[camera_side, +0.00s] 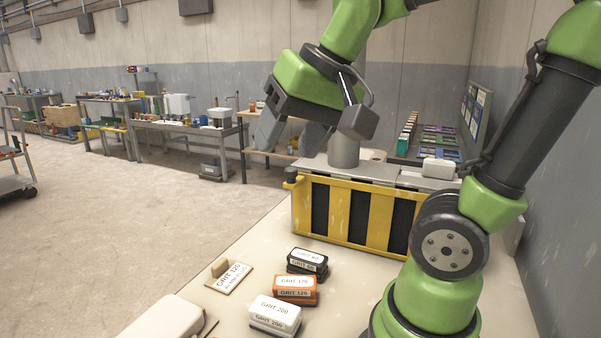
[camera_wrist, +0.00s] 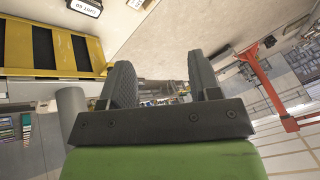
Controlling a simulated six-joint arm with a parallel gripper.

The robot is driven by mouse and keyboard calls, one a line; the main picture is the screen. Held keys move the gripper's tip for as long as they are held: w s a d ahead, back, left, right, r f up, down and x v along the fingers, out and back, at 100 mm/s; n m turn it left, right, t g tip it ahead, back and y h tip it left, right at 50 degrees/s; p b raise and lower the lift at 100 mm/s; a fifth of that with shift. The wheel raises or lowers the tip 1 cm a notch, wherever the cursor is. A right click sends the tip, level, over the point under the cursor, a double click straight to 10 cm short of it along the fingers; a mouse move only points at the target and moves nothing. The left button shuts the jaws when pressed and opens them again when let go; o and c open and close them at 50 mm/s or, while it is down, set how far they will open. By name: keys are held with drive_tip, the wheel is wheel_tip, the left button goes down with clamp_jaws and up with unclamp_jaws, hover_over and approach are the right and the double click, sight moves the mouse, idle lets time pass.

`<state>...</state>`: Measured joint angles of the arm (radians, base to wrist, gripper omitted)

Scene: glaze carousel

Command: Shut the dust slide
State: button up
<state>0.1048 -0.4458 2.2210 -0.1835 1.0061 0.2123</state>
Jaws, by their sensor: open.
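I take the dust slide to be the yellow barred frame (camera_side: 381,217) on the front of a grey-topped box. In the wrist view the yellow frame (camera_wrist: 92,52) lies at the upper left, with dark gaps between the bars. My gripper (camera_side: 291,136) is open and empty, in the air above and a little left of the box's left end. It also shows in the wrist view (camera_wrist: 161,80), its fingers apart and touching nothing I can see.
A grey cylinder (camera_side: 343,150) stands on the box top, with a white block (camera_side: 438,168) at its right. In front lie black (camera_side: 307,261), orange (camera_side: 295,290) and white (camera_side: 274,315) grit blocks and a labelled plate (camera_side: 229,277). The tabletop left of the box is clear.

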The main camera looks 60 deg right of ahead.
drive_tip(key=w+d+m+g+h, duration=0.3)
drive_tip(key=w+d+m, duration=0.2)
drive_tip(key=w+d, duration=0.35)
drive_tip(key=m+g+h, duration=0.2)
drive_tip(key=m+g, duration=0.1)
drive_tip(key=m, duration=0.3)
approach(291, 169)
drive_tip(key=x, duration=1)
drive_tip(key=shift+d+f, duration=0.2)
drive_tip(key=shift+f, duration=0.05)
drive_tip(key=shift+w, duration=0.1)
